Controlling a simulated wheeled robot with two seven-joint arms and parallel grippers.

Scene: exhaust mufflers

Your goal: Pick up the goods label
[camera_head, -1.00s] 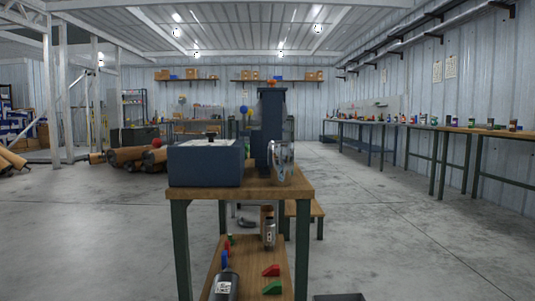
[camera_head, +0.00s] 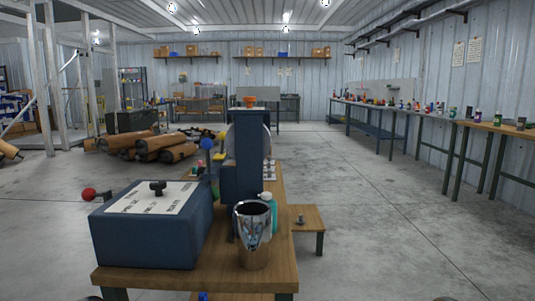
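A white sheet with black printed lines (camera_head: 150,200) lies on the top of a dark blue box (camera_head: 145,240). It is the only label-like thing near me, but I cannot tell whether it is the goods label. A black knob (camera_head: 158,187) stands at the sheet's far part. The box sits on the left of a wooden-topped bench (camera_head: 190,277). Neither gripper can be made out. Only small dark slivers, possibly parts of my arms, show at the bottom edge on the left and right.
A shiny metal cup (camera_head: 255,240) stands at the bench's front right, with a teal bottle (camera_head: 270,214) behind it. A tall dark blue machine (camera_head: 246,155) rises behind the box. A low wooden stool (camera_head: 307,218) stands right. The floor at right is clear.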

